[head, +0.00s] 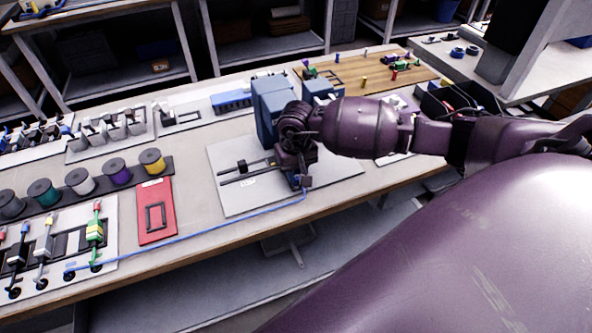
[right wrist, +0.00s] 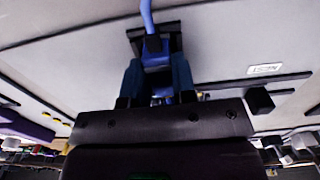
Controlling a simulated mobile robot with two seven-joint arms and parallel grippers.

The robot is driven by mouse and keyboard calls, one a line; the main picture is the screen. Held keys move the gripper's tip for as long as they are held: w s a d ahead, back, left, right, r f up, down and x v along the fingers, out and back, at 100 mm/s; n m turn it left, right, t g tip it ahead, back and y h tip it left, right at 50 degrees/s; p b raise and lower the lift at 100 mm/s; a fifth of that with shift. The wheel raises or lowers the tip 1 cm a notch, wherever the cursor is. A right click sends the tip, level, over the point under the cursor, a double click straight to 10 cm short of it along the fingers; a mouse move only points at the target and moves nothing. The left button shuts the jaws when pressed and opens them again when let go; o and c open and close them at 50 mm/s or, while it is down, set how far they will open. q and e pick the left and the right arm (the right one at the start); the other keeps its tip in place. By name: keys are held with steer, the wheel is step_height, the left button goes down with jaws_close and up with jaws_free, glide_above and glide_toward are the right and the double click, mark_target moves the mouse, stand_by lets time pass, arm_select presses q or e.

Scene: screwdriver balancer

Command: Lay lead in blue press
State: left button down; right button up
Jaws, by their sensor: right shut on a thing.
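The blue lead (head: 190,236) runs from the white board at the lower left across the table to my right gripper (head: 304,182). My right gripper is shut on the lead, low over the pale base plate (head: 232,192) and in front of the blue press (head: 271,108). My arm and gripper hide part of the press. In the right wrist view, the lead (right wrist: 148,22) comes in from the top to between the fingertips (right wrist: 155,50). I cannot tell whether the held end touches the plate. My left gripper is not in view.
A red plate (head: 156,229) with a black frame lies left of the press plate. Several spools (head: 79,181) stand in a row behind it. A wooden board (head: 350,75) with small coloured parts lies at the back right. The table's front edge is close.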

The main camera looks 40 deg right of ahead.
steer(key=o, duration=1)
steer(key=shift+c, duration=0.2)
step_height(320, 180, up, 4)
steer(key=shift+r, duration=0.25)
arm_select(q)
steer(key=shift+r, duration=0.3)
arm_select(e)
step_height(320, 180, up, 6)
steer(key=shift+r, duration=0.15)
